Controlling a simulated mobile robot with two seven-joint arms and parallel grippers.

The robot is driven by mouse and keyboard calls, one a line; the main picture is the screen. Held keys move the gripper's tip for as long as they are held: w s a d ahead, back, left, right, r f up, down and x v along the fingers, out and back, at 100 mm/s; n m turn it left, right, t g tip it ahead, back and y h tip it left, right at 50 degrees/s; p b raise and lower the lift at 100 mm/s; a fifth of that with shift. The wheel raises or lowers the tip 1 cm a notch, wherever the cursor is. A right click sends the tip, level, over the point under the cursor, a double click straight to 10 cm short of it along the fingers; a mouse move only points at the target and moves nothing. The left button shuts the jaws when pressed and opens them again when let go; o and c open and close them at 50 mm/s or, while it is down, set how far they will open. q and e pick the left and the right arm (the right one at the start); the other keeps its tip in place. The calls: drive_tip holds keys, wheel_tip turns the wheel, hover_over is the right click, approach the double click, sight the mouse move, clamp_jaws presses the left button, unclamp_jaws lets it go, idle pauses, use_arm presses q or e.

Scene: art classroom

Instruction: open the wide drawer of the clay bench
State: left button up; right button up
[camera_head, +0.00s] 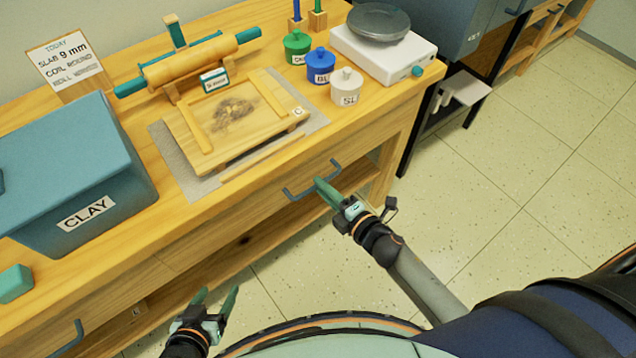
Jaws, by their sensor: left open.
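The clay bench (150,222) is a pale wooden bench running along the wall. Its wide drawer (235,215) has a plain wooden front under the top and looks closed. The drawer's blue-grey bar handle (296,196) sticks out from the front. My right gripper (320,184) is at this handle, its green fingers overlapping the bar in the picture. I cannot tell whether they are closed around it. My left gripper (218,291) is open and empty, low in front of the bench, with its two green fingers apart.
A second handle (68,338) is at the bench's lower left. On top stand a blue clay bin (75,170), a slab board (235,115), a rolling pin (200,60), several lidded jars and a scale (385,50). Tiled floor (480,190) at right is clear.

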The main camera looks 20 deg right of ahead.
drive_tip(key=shift+x, duration=1.2)
drive_tip(key=shift+c, duration=0.3)
clamp_jaws()
